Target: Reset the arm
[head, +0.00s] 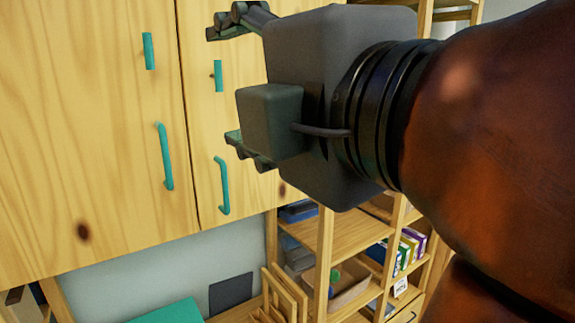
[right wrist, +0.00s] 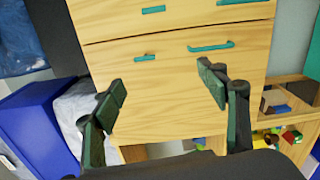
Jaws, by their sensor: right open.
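My right gripper (head: 221,84) reaches in from the right of the head view on a reddish-brown arm. Its two dark fingers are spread apart and point left toward a light wooden cabinet (head: 90,120) with teal handles. In the right wrist view the same gripper (right wrist: 162,79) is open, with nothing between its fingers. The wooden cabinet front (right wrist: 180,105) shows beyond the fingers there. I cannot tell the exact gap between gripper and cabinet. My left gripper is in neither view.
A wooden shelf unit (head: 347,234) with books and boxes stands behind and below my right arm. A teal surface (head: 170,312) lies at the bottom of the head view. The right wrist view shows a blue bin (right wrist: 40,125) at left and colourful small items (right wrist: 275,138) at right.

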